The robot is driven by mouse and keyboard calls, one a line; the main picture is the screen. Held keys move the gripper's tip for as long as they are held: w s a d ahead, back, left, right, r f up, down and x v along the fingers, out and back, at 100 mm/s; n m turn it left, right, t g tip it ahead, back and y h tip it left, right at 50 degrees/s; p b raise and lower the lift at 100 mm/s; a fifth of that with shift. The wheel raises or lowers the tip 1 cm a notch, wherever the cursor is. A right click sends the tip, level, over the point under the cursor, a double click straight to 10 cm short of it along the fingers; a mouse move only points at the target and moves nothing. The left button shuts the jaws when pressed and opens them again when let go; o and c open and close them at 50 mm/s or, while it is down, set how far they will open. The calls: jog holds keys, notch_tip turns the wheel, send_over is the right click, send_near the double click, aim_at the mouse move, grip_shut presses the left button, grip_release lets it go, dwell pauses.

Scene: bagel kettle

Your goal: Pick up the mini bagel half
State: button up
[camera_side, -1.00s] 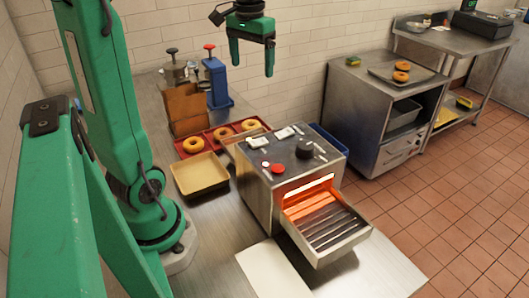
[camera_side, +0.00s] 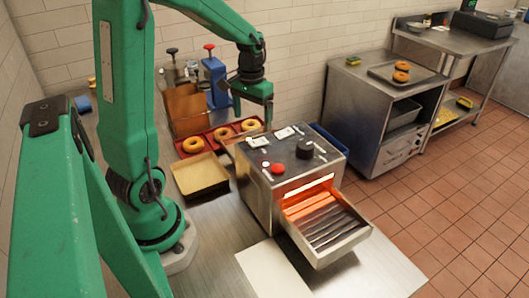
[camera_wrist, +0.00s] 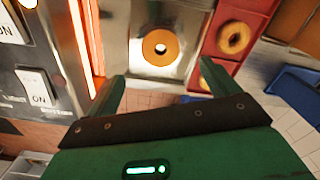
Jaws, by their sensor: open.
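My gripper (camera_side: 252,112) is open and empty, pointing down above the right end of the red tray, beside the toaster. In the wrist view, its two fingers (camera_wrist: 163,86) are spread apart. A small golden-orange ring (camera_wrist: 160,47) with a pale centre, which looks like the mini bagel half, lies on a light metal surface just ahead of the fingers. It is apart from them. I cannot pick it out in the side view. A browner bagel (camera_wrist: 235,37) lies on the red tray to its right. Another bagel is partly hidden by the right finger.
The red tray (camera_side: 209,149) holds several bagels in a row. The toaster (camera_side: 256,190) glows inside, with a slatted chute in front. A tan tray (camera_side: 227,181) stands left of it. Dispensers (camera_side: 216,80) and a brown box (camera_side: 186,108) stand behind. A far cart (camera_side: 385,115) holds more bagels.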

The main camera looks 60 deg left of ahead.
jog(key=shift+f, duration=1.7)
jog(key=shift+s+f, duration=0.1)
jog(key=shift+f, duration=2.5)
jog(key=c, duration=1.1)
jog(key=shift+c, duration=0.2)
jog(key=shift+r, duration=0.2)
